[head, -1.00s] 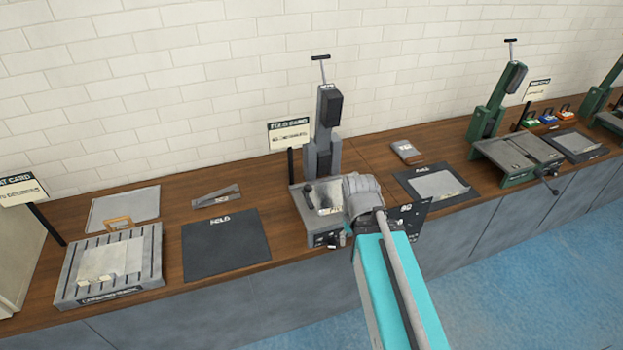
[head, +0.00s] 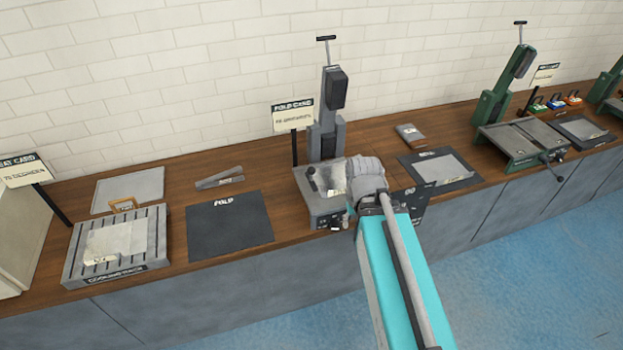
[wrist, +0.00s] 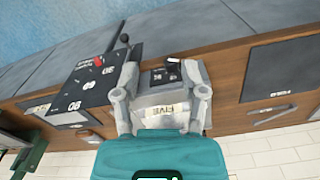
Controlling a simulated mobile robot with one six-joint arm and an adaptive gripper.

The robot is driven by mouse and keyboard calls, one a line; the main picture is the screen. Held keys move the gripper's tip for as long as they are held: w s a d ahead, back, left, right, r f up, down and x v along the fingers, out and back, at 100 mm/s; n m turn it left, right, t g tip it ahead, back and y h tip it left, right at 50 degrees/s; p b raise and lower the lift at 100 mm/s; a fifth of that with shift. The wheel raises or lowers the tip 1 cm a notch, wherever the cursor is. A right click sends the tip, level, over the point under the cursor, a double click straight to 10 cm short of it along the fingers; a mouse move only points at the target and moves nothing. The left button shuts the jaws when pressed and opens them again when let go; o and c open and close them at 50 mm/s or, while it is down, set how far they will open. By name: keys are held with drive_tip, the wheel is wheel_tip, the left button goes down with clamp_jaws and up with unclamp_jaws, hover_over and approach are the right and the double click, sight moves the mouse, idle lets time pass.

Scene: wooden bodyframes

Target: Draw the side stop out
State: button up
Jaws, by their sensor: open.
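The grey press (head: 326,140) stands at the middle of the bench, with a grey base block (head: 318,205) at the bench's front edge. A small dark part with a white tip (head: 337,224) shows low on the base front; I cannot tell for sure that it is the side stop. My gripper (wrist: 164,78) is open above the base. In the wrist view, its two grey fingers stand either side of the base top (wrist: 160,108), which bears a pale label, and the dark front part (wrist: 166,73). In the head view my wrist hides the base's right side and the fingertips.
A black dial panel (wrist: 88,85) with a red mark and a black lever lies beside the base. A sign (head: 293,118) on a post stands behind left. A dark mat (head: 230,225) lies left, another mat with a grey plate (head: 440,168) right.

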drive_tip(key=o, duration=0.4)
drive_tip(key=shift+w+f, duration=0.1)
drive_tip(key=shift+f, duration=0.05)
drive_tip(key=shift+c, duration=0.2)
drive_tip(key=w+a+f+n+t+h+b, duration=0.1)
drive_tip(key=w+a+f+n+h+b, duration=0.1)
drive_tip(key=w+f+n+h+b, duration=0.35)
drive_tip(key=w+a+f+n+t+h+b, duration=0.1)
drive_tip(key=w+a+f+n+h+b, duration=0.2)
drive_tip(key=w+n+b, duration=0.45)
drive_tip(key=w+a+n+t+h+b, duration=0.2)
drive_tip(key=w+a+n+h+b, duration=0.2)
drive_tip(key=a, duration=0.4)
drive_tip(key=w+a+r+n+t+h+b, duration=0.1)
drive_tip(key=w+a+n+t+h+b, duration=0.2)
drive_tip(key=w+a+b, duration=0.3)
drive_tip(key=a+h+b, duration=0.1)
drive_tip(key=a+b, duration=0.1)
drive_tip(key=b, duration=0.1)
drive_tip(key=shift+a+r+n+t, duration=0.15)
drive_tip(key=shift+a+n+t, duration=0.15)
drive_tip(key=shift+a+n, duration=0.1)
drive_tip(key=shift+w+d, duration=0.1)
drive_tip(key=shift+w, duration=0.05)
